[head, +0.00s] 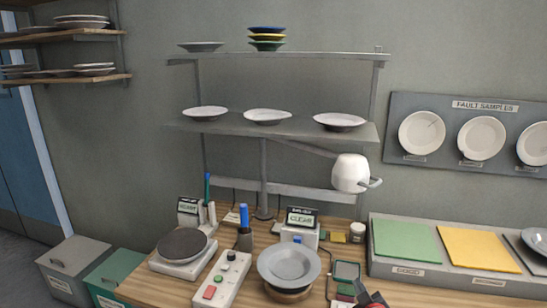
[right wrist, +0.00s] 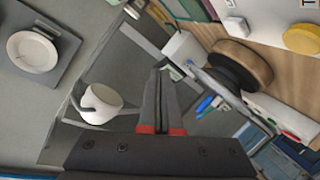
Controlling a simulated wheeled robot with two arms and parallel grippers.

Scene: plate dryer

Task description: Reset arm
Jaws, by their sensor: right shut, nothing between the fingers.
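My right gripper (head: 366,294) shows only in part at the bottom edge of the head view, over the bench front and right of a grey plate (head: 289,263). In the right wrist view the right gripper's two dark fingers (right wrist: 161,74) with red bases lie together, shut and empty. Nothing touches the fingertips there. My left gripper is in neither view.
A wall rack (head: 275,125) holds plates on two shelves. A white rounded fixture (head: 350,172) hangs at its lower right, also visible in the right wrist view (right wrist: 98,102). The wooden bench (head: 150,288) carries a control box (head: 222,278) and a dark round plate (head: 182,244). Coloured sorting pads (head: 405,240) lie right.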

